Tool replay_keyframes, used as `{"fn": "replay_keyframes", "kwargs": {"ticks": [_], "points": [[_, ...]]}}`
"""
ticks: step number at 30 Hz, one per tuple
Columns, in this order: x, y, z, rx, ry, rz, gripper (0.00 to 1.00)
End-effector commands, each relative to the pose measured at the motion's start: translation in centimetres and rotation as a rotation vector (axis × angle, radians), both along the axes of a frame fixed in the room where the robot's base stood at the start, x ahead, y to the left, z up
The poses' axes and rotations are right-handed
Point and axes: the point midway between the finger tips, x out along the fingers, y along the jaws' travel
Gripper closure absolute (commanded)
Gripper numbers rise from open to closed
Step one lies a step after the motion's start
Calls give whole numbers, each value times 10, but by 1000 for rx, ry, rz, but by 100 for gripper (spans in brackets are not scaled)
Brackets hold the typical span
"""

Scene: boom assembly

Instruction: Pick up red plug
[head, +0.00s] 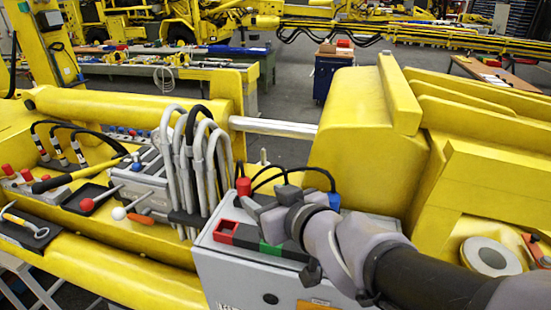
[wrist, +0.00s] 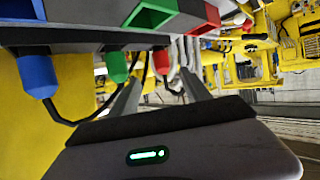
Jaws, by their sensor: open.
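The red plug (head: 243,187) stands on top of the grey box (head: 232,277), with a black cable running from it. In the wrist view the red plug (wrist: 161,62) lies ahead, in line with the gap between my two fingers. My gripper (head: 257,212) is open and empty, just right of and nearer than the plug in the head view. In the wrist view my gripper (wrist: 160,80) shows both fingers apart. I cannot tell whether they touch the plug.
A green plug (wrist: 117,66) sits close beside the red one, and a blue plug (wrist: 38,78) is farther left. A red socket (head: 226,231) and a green socket (head: 271,248) are on the box. Thick grey hoses (head: 180,150) stand left of the red plug.

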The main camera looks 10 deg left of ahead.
Motion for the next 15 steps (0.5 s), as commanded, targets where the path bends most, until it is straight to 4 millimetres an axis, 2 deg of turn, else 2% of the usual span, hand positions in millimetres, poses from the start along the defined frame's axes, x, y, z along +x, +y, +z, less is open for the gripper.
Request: {"fn": "replay_keyframes", "kwargs": {"ticks": [1,7,12,15], "points": [[7,7,-9,0,3,1,44],[25,21,-15,-1,1,0,44],[44,40,-35,-1,4,-2,44],[55,49,-37,-1,1,0,44]]}}
